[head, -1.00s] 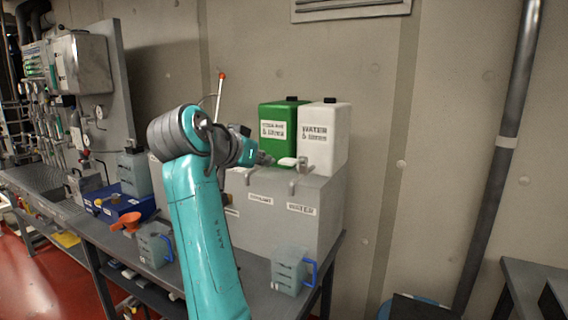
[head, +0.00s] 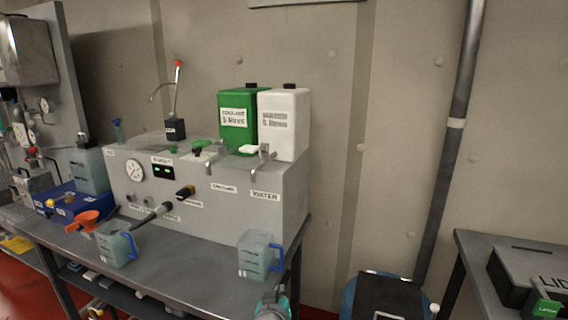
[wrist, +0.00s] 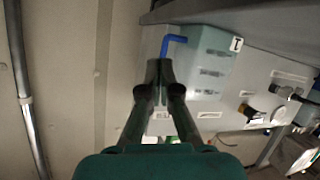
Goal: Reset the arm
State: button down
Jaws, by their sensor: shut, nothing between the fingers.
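My gripper (wrist: 160,72) shows in the wrist view, its two dark fingers together with nothing between them. Beyond the fingertips is a clear jug (wrist: 208,65) with a blue handle, turned over in this view by the wrist's tilt; the gap to it is hard to tell. In the head view this jug (head: 256,256) stands upright at the bench's right front corner. Only a small teal and grey part of my arm shows at the bottom edge of the head view; the fingers cannot be made out there.
A grey machine box (head: 215,200) on the bench (head: 190,262) carries a green container (head: 237,122) and a white container (head: 284,125). A side table (head: 510,245) is at right.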

jog(key=s+d+f+n+y, duration=0.1)
jog(key=s+d+f, duration=0.4)
jog(key=s, duration=0.4)
jog(key=s+d+f+y, duration=0.1)
jog(key=s+d+f, duration=0.3)
jog(key=s+f, duration=0.35)
jog(key=s+d+f+n+y, duration=0.1)
jog(key=s+d+f, duration=0.4)
jog(key=s, duration=0.4)
jog(key=s+d+m, duration=0.1)
jog(key=s+d, duration=0.2)
jog(key=s, duration=1.3)
jog(key=s+d+r+m+t+h, duration=0.1)
jog(key=s+d+r+m, duration=0.1)
jog(key=s+r, duration=0.8)
jog(key=v, duration=0.4)
jog(key=shift+d+f, duration=0.25)
jog(key=shift+s, duration=0.15)
